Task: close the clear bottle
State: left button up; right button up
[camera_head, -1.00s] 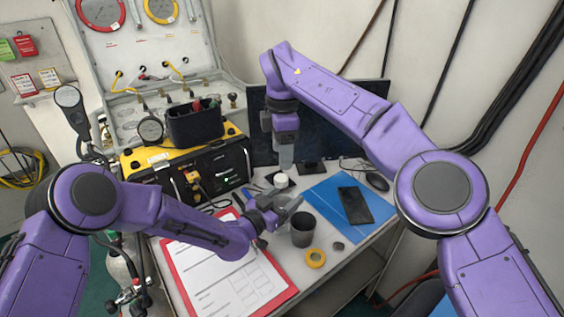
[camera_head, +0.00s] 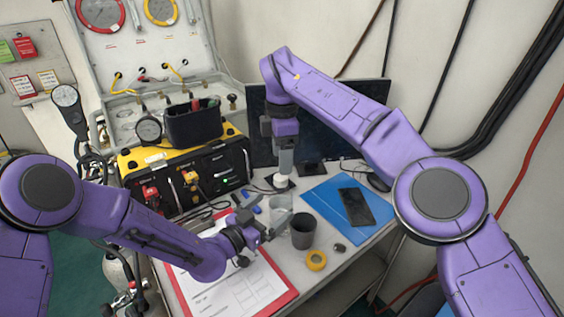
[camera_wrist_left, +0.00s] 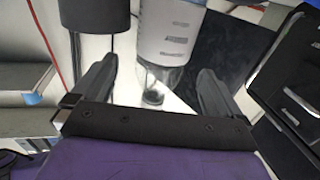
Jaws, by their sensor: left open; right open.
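The clear bottle (camera_head: 281,206) stands on the desk, translucent and pale, just left of the dark grey cup. My right gripper (camera_head: 285,160) points down above a small white round piece (camera_head: 281,181). I cannot tell whether its fingers touch this piece or whether the piece sits on the bottle.
The dark grey cup (camera_head: 302,231) stands right of the bottle. A yellow ring (camera_head: 316,260) and small dark object (camera_head: 339,247) lie near the front edge. A blue mat (camera_head: 325,197) holds a black phone-like slab (camera_head: 355,207). A red clipboard (camera_head: 282,300) lies front left.

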aim_at(273, 207)
pick_arm(q)
jog(key=shift+b+v, duration=0.4)
jog(key=shift+v, duration=1.75)
